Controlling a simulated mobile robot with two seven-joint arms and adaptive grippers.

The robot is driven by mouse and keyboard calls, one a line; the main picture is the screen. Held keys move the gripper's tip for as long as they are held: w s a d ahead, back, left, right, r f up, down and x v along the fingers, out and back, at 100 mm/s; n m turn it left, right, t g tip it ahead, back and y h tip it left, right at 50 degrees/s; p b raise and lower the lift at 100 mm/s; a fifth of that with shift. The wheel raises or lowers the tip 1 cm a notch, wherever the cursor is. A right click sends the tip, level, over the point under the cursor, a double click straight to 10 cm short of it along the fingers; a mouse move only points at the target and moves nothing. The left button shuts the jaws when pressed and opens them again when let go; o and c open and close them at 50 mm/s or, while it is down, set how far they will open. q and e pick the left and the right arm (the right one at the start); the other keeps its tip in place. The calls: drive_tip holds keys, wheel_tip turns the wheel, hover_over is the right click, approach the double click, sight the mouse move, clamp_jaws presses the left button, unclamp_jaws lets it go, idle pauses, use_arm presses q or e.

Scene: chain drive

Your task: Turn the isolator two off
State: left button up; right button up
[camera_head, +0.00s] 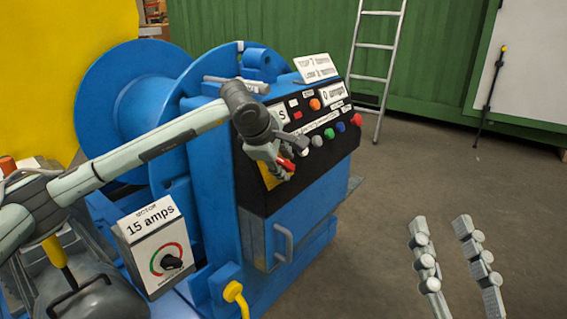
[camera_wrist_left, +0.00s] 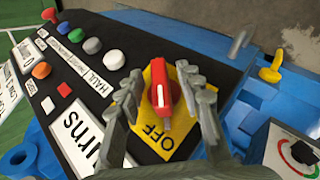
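A red rotary isolator handle (camera_wrist_left: 160,90) sits on a yellow plate (camera_wrist_left: 150,145) marked OFF, on the black control panel. In the left wrist view its long axis runs towards the OFF lettering. Whether it is isolator two is not readable. In the head view the red handle (camera_head: 287,166) is partly hidden by my left gripper (camera_head: 290,160). My left gripper is open, with one finger on each side of the handle; contact cannot be told. My right gripper (camera_head: 452,260) is open and empty over the floor at the lower right.
The blue machine (camera_head: 215,180) has a row of coloured buttons (camera_head: 329,133) beside the handle. A motor box (camera_head: 160,250) reading 15 amps stands at the lower left. A ladder (camera_head: 376,60) leans on the green wall.

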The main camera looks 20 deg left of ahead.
use_arm(q)
drive_tip(key=shift+s, duration=0.1)
drive_tip(key=v, duration=1.2)
